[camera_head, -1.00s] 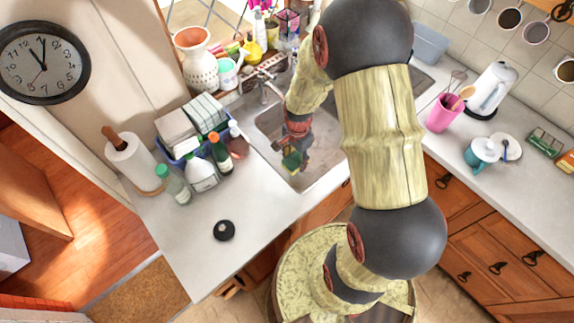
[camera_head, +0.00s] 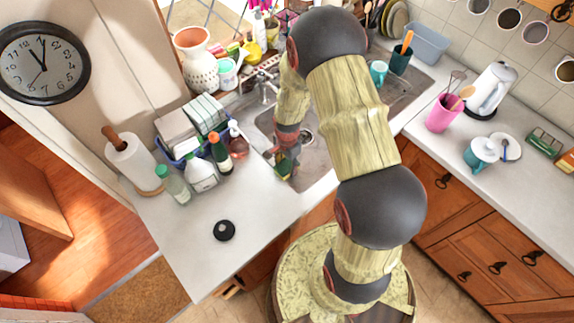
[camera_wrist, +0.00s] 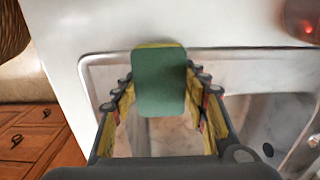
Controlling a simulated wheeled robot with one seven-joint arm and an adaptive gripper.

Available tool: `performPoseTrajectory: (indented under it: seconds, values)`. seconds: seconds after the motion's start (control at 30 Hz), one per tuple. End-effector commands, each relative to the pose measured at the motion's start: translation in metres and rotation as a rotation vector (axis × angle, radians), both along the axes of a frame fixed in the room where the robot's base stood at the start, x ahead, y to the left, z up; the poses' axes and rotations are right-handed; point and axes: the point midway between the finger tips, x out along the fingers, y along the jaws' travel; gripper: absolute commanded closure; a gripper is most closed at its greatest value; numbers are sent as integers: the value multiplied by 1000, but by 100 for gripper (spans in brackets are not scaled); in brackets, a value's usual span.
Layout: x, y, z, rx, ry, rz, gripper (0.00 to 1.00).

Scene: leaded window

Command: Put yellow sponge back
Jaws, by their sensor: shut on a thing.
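A yellow sponge with a green face (camera_wrist: 160,82) is between the fingertips of my gripper (camera_wrist: 160,95) in the wrist view. Its green side faces the wrist camera, and a thin yellow edge shows at its top. My gripper is shut on it. In the head view my gripper (camera_head: 284,158) holds the sponge (camera_head: 284,169) at the left part of the sink (camera_head: 314,168), near the counter edge. The height of the sponge above the sink floor is hard to tell.
Bottles (camera_head: 201,173) and a blue rack of cloths (camera_head: 182,148) stand left of the sink. A faucet (camera_head: 263,92) rises behind it. A black round object (camera_head: 224,230) lies on the front left counter, with free room around it. Crowded items line the windowsill.

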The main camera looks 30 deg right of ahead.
Motion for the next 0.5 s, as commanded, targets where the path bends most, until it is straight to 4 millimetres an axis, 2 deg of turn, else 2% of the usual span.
performPoseTrajectory:
  seconds: [0.07, 0.1, 0.37, 0.5]
  values:
    - [0, 0, -4, 0, 0, 0, 84]
    - [0, 0, -3, 0, 0, 0, 54]
    - [0, 0, -2, 0, 0, 0, 39]
    - [0, 0, -2, 0, 0, 0, 38]
